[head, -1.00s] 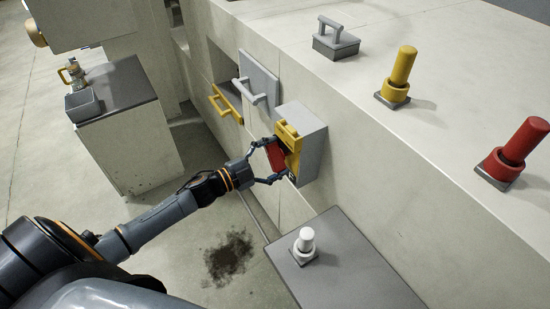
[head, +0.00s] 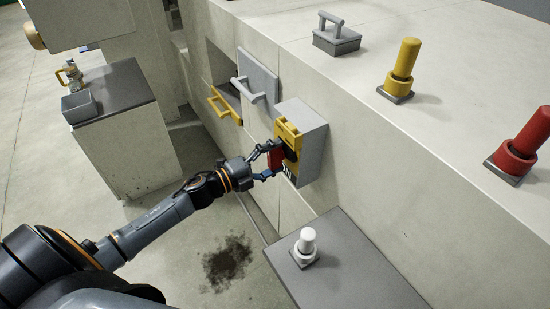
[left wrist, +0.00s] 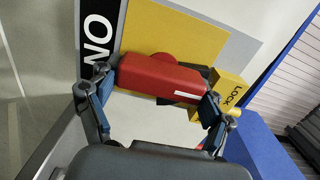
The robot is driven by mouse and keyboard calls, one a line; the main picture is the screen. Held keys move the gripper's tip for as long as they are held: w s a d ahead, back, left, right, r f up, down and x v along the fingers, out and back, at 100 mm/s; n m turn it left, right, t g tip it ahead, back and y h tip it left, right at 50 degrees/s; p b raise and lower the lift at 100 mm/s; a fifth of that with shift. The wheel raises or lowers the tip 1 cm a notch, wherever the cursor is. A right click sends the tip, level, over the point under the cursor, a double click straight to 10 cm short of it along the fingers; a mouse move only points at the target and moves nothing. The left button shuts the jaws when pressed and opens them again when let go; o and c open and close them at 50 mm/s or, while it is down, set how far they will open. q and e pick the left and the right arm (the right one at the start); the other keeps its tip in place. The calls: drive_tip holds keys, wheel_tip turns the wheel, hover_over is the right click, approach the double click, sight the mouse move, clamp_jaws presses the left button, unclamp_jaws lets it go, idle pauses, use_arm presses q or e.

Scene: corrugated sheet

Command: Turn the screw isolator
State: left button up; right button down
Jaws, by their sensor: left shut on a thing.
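The isolator is a grey box (head: 314,140) on the side of the pale machine block, with a yellow front plate (head: 289,130). Its red handle (head: 276,157) is partly hidden by my fingers in the head view. In the left wrist view the red handle (left wrist: 160,80) lies across the picture, slightly tilted, before the yellow plate (left wrist: 185,38). A black ON label (left wrist: 98,40) is at the left and a yellow LOCK tab (left wrist: 229,92) at the right. My left gripper (head: 269,162) is shut on the red handle, one finger at each end. My right gripper is not in view.
A yellow drawer handle (head: 221,102) and a grey panel with handle (head: 258,75) are left of the box. A grey ledge with a white knob (head: 306,242) is below right. Yellow (head: 402,68) and red (head: 522,145) plugs stand on the block top.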

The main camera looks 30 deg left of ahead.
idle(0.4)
use_arm(q)
drive_tip(key=o, duration=1.1)
drive_tip(key=shift+s, duration=0.1)
drive_tip(key=v, duration=1.2)
drive_tip(key=shift+d+f, duration=0.1)
